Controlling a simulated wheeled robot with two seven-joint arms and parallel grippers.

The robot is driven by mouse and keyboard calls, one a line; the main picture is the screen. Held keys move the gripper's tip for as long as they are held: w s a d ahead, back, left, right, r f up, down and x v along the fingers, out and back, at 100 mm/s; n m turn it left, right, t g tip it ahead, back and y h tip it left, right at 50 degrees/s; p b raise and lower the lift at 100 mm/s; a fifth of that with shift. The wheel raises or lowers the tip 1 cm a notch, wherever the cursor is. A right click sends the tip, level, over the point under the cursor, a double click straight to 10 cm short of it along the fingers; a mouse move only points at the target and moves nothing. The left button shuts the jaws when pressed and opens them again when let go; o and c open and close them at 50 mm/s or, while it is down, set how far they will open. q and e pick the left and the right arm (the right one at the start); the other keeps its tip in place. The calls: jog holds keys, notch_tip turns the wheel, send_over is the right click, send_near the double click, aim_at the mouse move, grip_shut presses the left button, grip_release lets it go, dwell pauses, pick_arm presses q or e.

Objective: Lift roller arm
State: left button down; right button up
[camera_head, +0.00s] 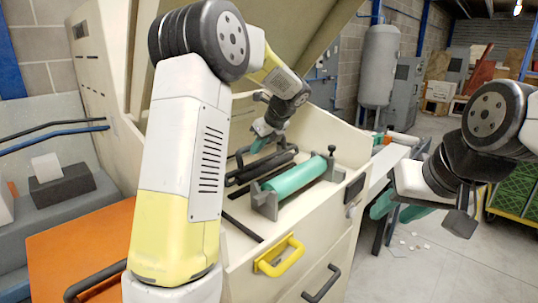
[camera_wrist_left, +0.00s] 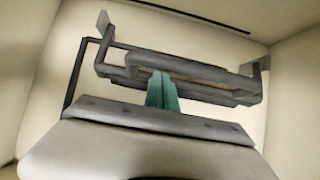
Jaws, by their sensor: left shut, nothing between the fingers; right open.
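The roller arm (camera_head: 262,170) is a dark grey frame of bars inside the open cream machine, just behind the green roller (camera_head: 297,178). In the left wrist view the roller arm (camera_wrist_left: 205,72) spans the upper middle. My left gripper (camera_head: 258,146) reaches in from above, behind the bars. Its teal fingers (camera_wrist_left: 161,90) are shut with nothing between them and their tips overlap the lower bar; I cannot tell whether they touch it. My right gripper (camera_head: 398,208) is open outside the machine, at the right, with teal fingers.
The raised lid (camera_head: 300,30) slopes above my left arm. A yellow handle (camera_head: 279,256) and a dark handle (camera_head: 322,284) stick out of the machine's front. A bracket with a black knob (camera_head: 331,155) stands at the roller's right end.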

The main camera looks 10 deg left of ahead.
pick_arm(q)
jog(key=w+a+r+g+h, duration=0.1)
jog(key=w+a+r, duration=0.4)
jog(key=a, duration=0.3)
jog(key=shift+r, duration=0.45)
jog(key=shift+w, duration=0.15)
jog(key=s+d+r, duration=0.4)
jog(key=s+d, duration=0.4)
jog(key=d, duration=0.3)
jog(key=shift+d+r, duration=0.25)
jog(key=shift+d, duration=0.1)
